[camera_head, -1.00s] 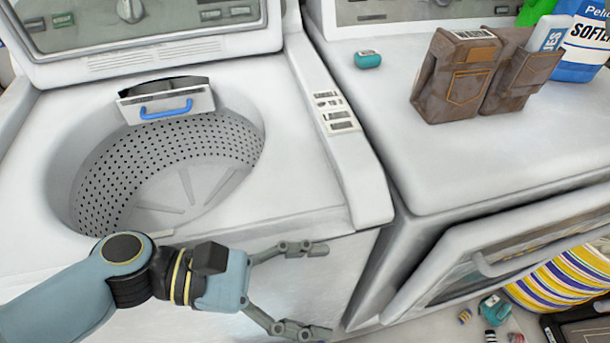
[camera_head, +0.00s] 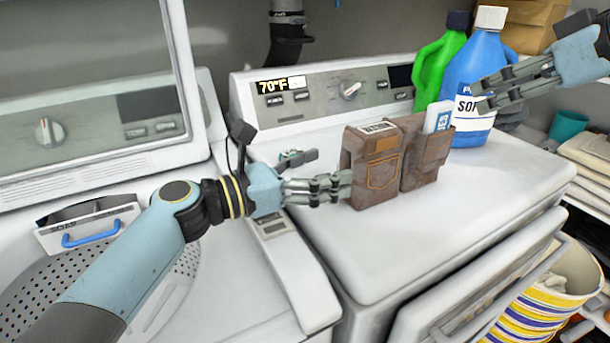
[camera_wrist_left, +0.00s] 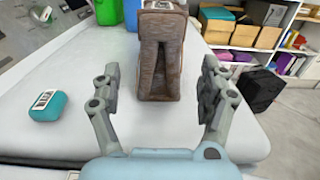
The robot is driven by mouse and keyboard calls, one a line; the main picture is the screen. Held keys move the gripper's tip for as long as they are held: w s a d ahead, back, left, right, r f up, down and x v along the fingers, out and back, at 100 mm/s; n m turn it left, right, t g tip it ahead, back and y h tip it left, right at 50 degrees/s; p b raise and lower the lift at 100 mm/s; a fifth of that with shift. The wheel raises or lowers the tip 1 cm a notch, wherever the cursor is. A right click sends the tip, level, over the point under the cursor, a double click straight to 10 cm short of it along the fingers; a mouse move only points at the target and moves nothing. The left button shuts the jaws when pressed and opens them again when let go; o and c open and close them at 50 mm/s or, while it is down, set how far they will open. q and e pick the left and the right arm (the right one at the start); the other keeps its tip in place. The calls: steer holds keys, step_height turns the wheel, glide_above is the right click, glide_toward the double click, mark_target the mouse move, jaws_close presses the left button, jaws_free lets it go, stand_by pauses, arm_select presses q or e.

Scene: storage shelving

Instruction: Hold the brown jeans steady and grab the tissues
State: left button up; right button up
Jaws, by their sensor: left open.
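The brown jeans (camera_head: 371,165) look like two stiff folded brown pieces with pockets, standing upright on the right-hand machine. A white and blue pack, apparently the tissues (camera_head: 438,117), sticks up from the right piece's pocket. My left gripper (camera_head: 345,187) is open at the left side of the jeans. In the left wrist view the jeans (camera_wrist_left: 160,68) stand between and ahead of its spread fingers, with clear gaps on both sides. The tissues are not visible in that view. My right gripper (camera_head: 479,97) is open and empty, up and right of the tissues, in front of the blue bottle.
A small teal item (camera_wrist_left: 46,106) lies left of my left gripper. The machine's white top (camera_head: 440,225) is clear in front. An open washer drum (camera_head: 40,300) is at left.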

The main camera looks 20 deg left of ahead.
mark_target(347, 163)
arm_select(q)
steer(key=x, duration=0.7)
steer(key=shift+w+d, duration=0.2)
steer(key=shift+d, duration=0.15)
steer(key=shift+c, duration=0.4)
